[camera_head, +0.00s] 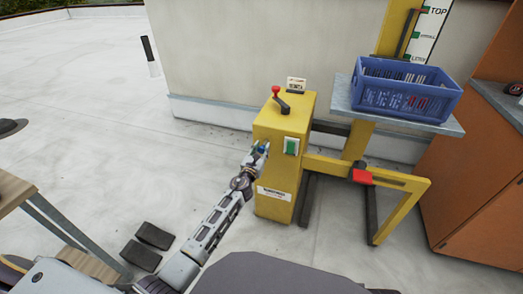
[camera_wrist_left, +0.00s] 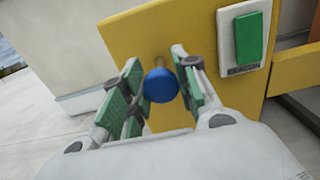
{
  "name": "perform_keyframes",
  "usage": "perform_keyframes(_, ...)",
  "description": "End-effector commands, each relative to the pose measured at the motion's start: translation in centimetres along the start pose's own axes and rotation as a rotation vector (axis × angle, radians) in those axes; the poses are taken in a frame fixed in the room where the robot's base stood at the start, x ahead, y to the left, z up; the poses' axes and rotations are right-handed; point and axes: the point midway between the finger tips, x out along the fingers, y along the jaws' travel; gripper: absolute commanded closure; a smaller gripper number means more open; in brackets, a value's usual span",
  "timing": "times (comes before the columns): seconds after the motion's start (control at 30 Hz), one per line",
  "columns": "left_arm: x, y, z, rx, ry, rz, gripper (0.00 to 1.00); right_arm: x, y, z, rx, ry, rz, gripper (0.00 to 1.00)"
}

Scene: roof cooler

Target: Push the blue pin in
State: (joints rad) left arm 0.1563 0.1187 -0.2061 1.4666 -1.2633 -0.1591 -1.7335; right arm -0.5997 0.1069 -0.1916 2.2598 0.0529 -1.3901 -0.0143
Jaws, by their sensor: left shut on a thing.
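The blue pin (camera_wrist_left: 161,86) has a round blue head on a short metal stem, which stands out from the side of the yellow machine housing (camera_wrist_left: 150,35). In the left wrist view my left gripper (camera_wrist_left: 155,72) has its green-padded fingers on both sides of the head, shut on it. In the head view my left arm reaches from the bottom to the yellow housing (camera_head: 275,125), and the left gripper (camera_head: 256,152) is at its left face. The blue head shows there only as a small patch. My right gripper is in neither view.
A green push button (camera_head: 291,146) is right of the pin. A red-knobbed lever (camera_head: 276,90) is on top of the housing. A blue crate (camera_head: 405,88) stands on the lift platform (camera_head: 345,97), with a red pedal (camera_head: 362,177) below. The floor at left is mostly open.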

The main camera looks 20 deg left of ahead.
Motion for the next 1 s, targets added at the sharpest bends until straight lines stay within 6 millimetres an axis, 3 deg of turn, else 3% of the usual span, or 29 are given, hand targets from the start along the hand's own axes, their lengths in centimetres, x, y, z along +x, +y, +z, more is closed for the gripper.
perform_keyframes(0.27, 0.1, 0.0, 0.0, 0.000, 0.000, 0.000, 1.00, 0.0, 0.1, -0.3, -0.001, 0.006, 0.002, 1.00)
perform_keyframes(0.73, 3.4, -0.1, -0.1, 0.001, -0.001, -0.002, 1.00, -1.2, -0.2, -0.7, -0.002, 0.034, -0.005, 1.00)
perform_keyframes(1.0, 4.0, 0.0, 0.1, -0.001, -0.001, 0.000, 1.00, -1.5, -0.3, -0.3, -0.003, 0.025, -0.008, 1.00)
